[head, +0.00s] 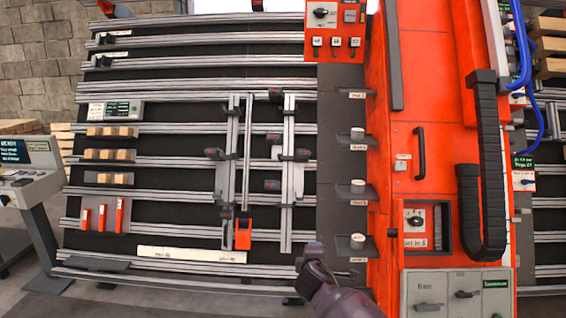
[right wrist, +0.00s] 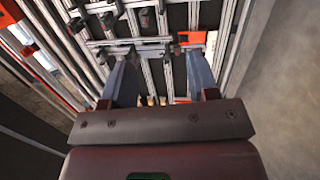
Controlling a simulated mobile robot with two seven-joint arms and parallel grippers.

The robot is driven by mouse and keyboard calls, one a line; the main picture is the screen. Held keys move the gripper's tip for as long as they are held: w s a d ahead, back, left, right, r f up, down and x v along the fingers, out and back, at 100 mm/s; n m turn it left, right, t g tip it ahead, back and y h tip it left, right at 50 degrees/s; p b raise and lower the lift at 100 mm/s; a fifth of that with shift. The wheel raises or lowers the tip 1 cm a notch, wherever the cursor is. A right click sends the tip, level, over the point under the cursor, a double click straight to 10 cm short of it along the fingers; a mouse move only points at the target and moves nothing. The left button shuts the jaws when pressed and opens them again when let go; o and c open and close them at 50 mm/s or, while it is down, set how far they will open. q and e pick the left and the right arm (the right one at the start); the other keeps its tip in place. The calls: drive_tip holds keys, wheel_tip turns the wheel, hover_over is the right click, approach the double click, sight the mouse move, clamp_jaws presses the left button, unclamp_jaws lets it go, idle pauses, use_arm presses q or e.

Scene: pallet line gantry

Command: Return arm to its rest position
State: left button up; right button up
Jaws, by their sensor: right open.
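My right arm (head: 340,295) comes in from the bottom of the head view, over the front edge of the rail rack. Its outer end points up toward the rack; the fingers cannot be made out there. In the right wrist view my right gripper (right wrist: 162,58) is open, its two grey fingers wide apart. No object is held between them; rails and the dark rack floor show in the gap. My left gripper is not in view.
The rack carries aluminium rails and a sliding clamp frame (head: 287,175). Wood blocks (head: 108,155), red-orange tools (head: 102,218) and a pale strip (head: 190,254) lie left of it. An orange machine (head: 440,110) stands right of my arm. A control stand (head: 30,180) is at left.

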drive_tip(key=s+d+f+m, duration=0.5)
drive_tip(key=s+d, duration=0.1)
drive_tip(key=s, duration=0.8)
drive_tip(key=s+d+f+m+g+y, duration=0.1)
drive_tip(key=s+d+f+m, duration=0.4)
drive_tip(key=s, duration=0.9)
drive_tip(key=s+d+f+m+g+y, duration=0.1)
drive_tip(key=s+d+f+m, duration=0.4)
drive_tip(key=s, duration=1)
drive_tip(key=d+m, duration=0.1)
drive_tip(key=d, duration=0.1)
drive_tip(key=shift+d+f, duration=0.35)
